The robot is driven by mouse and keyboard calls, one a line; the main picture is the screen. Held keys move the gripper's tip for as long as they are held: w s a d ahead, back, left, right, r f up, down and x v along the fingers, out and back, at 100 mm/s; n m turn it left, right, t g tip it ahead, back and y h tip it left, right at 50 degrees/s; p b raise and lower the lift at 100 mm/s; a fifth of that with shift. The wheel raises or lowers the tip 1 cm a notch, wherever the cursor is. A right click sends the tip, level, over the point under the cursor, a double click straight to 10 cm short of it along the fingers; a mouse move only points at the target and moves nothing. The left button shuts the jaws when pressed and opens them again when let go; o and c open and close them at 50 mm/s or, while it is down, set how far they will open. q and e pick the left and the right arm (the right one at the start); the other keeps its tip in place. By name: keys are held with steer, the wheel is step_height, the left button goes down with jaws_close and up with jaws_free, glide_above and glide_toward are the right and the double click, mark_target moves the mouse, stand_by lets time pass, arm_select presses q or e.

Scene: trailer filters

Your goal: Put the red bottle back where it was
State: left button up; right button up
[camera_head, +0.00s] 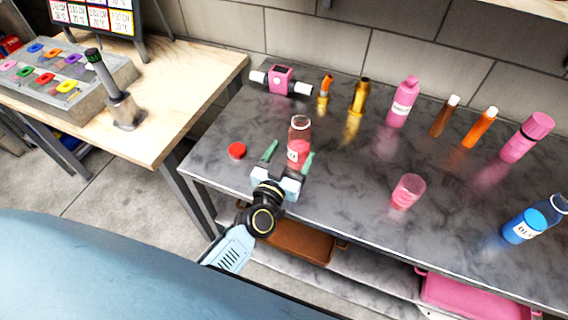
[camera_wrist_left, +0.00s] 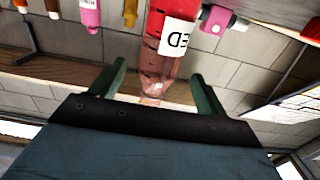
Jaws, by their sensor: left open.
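The red bottle (camera_head: 298,143) is a clear bottle with red contents and a white label, standing upright on the dark marbled counter (camera_head: 340,205). My left gripper (camera_head: 289,160) is open around the bottle's near side, with one green finger to each side of it. In the left wrist view the bottle (camera_wrist_left: 166,45) appears upside down between the two spread fingers (camera_wrist_left: 158,80), its label partly readable. I cannot tell whether a finger touches it. A red cap (camera_head: 236,151) lies on the counter to the left of the bottle. My right gripper is not in view.
A pink cup (camera_head: 407,191) stands right of the bottle, and a blue bottle (camera_head: 525,228) stands at the far right. Several pink, orange and brown bottles line the back, including a pink bottle (camera_head: 403,101). A wooden table (camera_head: 170,85) with a button panel (camera_head: 62,82) adjoins on the left.

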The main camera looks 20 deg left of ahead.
arm_select(q)
steer(key=shift+s+a, duration=0.1)
steer(key=shift+s, duration=2.1)
